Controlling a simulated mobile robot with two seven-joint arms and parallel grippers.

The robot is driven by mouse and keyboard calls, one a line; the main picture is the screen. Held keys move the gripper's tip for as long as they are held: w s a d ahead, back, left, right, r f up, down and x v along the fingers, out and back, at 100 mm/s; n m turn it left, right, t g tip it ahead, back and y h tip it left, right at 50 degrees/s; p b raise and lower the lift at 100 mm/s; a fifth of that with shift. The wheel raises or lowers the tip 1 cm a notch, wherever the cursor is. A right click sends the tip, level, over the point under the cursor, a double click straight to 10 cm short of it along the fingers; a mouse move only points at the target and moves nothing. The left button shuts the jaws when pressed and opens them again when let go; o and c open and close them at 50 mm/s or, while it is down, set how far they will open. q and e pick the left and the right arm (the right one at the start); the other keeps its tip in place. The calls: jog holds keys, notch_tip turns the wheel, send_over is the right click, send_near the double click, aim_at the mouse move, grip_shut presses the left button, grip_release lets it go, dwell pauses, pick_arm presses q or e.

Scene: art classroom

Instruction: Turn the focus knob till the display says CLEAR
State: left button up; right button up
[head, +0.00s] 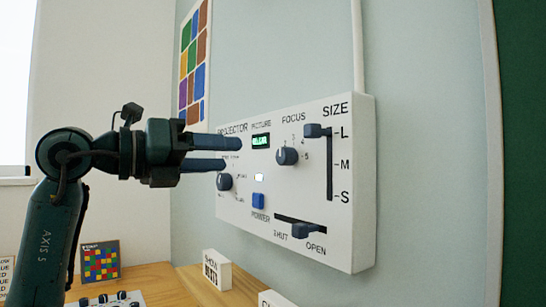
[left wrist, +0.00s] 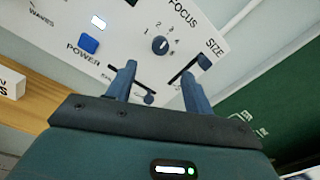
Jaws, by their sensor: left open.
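The focus knob (head: 287,156) is a dark blue-grey round knob under the word FOCUS on the white projector panel (head: 350,230), with numbers around it. It also shows in the left wrist view (left wrist: 160,45), beyond the fingertips. The display (head: 261,141) under PICTURE is lit green; I cannot read its word surely. My left gripper (head: 232,154) is open and empty in front of the panel's left part, left of the focus knob and apart from it. Its two fingers also show in the left wrist view (left wrist: 158,74). My right gripper is not in view.
Another knob (head: 224,182) sits at the panel's lower left. A blue POWER button (head: 258,201), a SIZE slider (head: 318,131) and a SHUT/OPEN slider (head: 302,231) stick out nearby. A wooden table (head: 150,279) with a small white sign block (head: 217,270) lies below.

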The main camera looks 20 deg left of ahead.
aim_at(280, 155)
pick_arm(q)
jog(key=p+x, duration=0.1)
jog(key=x, duration=0.9)
jog(key=shift+w+d, duration=0.2)
jog(key=shift+d, duration=0.1)
jog(key=c, duration=1)
jog(key=shift+m+p, duration=0.35)
jog(key=shift+m, duration=0.05)
jog(key=m, duration=0.3)
jog(key=shift+a+m+p, duration=0.1)
jog(key=shift+m+p, duration=0.2)
jog(key=shift+m, duration=2.1)
